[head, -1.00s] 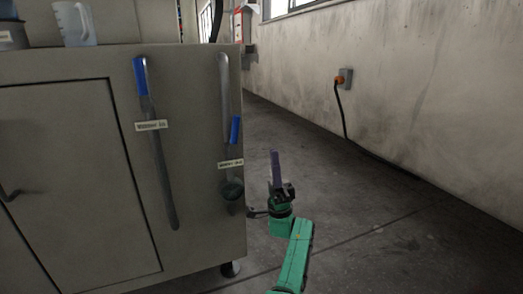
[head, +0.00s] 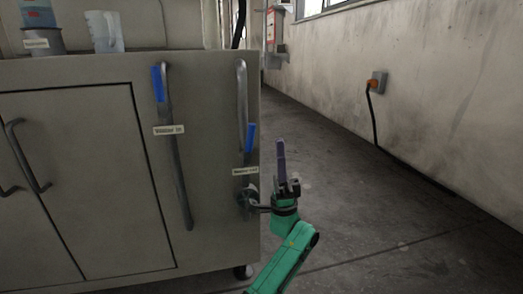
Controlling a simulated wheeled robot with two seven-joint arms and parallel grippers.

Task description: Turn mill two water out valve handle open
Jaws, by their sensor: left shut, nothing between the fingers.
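The cabinet's front (head: 95,150) carries two vertical grey pipes, each with a blue valve handle and a small label. The right pipe (head: 242,100) has its blue handle (head: 249,137) pointing along the pipe, just above a label (head: 245,171) that seems to read water out. The left pipe (head: 175,150) has a blue handle (head: 157,84) near its top and a label (head: 169,130) that seems to read water in. My left gripper (head: 281,150), with purple fingers pointing up, is shut and empty. It shows right of the right handle, apparently apart from it. My right gripper is out of view.
A clear jug (head: 104,32) and a grey container (head: 42,42) stand on the cabinet top. Door handles (head: 28,155) stick out at the left. Open floor (head: 370,210) lies to the right, with a wall socket and orange plug (head: 373,85) and black cable beyond.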

